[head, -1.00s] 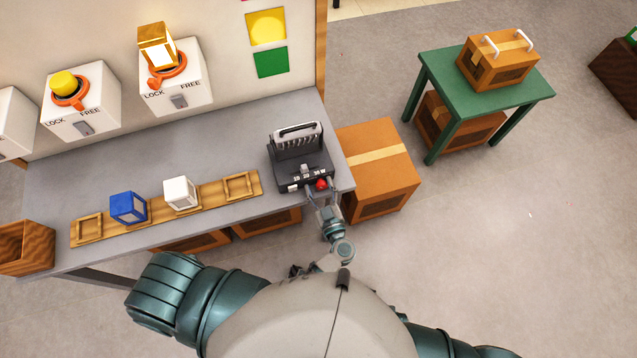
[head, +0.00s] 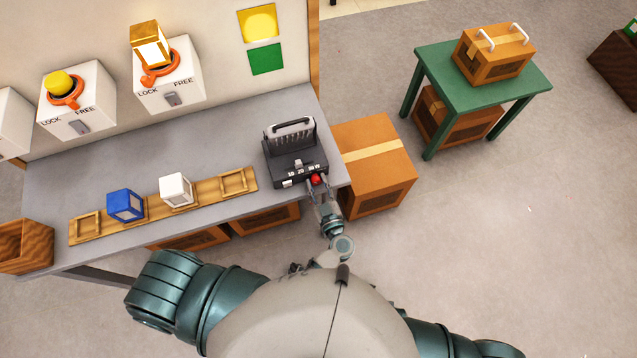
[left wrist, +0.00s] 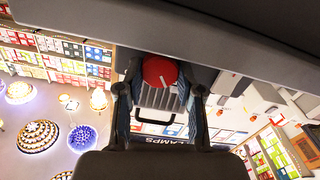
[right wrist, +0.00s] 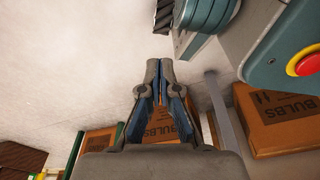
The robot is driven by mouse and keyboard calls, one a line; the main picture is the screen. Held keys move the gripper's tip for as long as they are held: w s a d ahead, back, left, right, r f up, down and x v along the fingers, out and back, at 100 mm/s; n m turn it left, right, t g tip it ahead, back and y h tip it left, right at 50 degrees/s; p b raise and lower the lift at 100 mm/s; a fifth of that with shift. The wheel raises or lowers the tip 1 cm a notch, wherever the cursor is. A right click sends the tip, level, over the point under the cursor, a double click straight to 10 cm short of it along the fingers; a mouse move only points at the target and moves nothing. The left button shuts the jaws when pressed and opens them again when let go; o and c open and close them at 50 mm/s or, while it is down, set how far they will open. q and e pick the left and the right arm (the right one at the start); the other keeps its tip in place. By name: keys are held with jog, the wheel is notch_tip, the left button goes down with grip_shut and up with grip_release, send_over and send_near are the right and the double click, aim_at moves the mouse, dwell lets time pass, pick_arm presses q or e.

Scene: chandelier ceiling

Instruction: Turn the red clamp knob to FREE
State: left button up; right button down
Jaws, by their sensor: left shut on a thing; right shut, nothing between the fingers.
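A round red knob (head: 316,179) sits at the front edge of a dark box (head: 296,168) with a handle and small number labels, on the bench's right end. My left gripper (head: 318,192) reaches it from the front, with one finger on each side. In the left wrist view the red knob (left wrist: 160,72) lies between the fingertips of the left gripper (left wrist: 160,88), which is shut on it. I cannot read the knob's setting. LOCK and FREE labels show on two white wall boxes (head: 80,105) with grey levers. My right gripper (right wrist: 161,72) is shut and empty, away from the bench.
A wooden rack (head: 212,193) on the bench holds a blue cube (head: 126,205) and a white cube (head: 176,189). A cardboard box (head: 376,150) stands right of the bench.

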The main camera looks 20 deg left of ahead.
pick_arm(q)
jog(key=shift+w+r, duration=0.1)
jog(key=shift+r, duration=0.05)
jog(key=shift+r+n+p, duration=0.1)
jog(key=shift+n+p, duration=0.5)
jog(key=shift+n, duration=0.5)
pick_arm(e)
jog(key=shift+s+d+f, duration=0.2)
jog(key=shift+s+f, duration=0.2)
jog(key=shift+s, duration=0.35)
jog(key=shift+s+d+f, duration=0.2)
jog(key=shift+s+f, duration=0.2)
jog(key=shift+s, duration=0.3)
pick_arm(q)
jog(key=o, duration=1.1)
jog(key=shift+o, duration=0.3)
jog(key=shift+f, duration=0.25)
pick_arm(e)
jog(key=shift+f, duration=0.1)
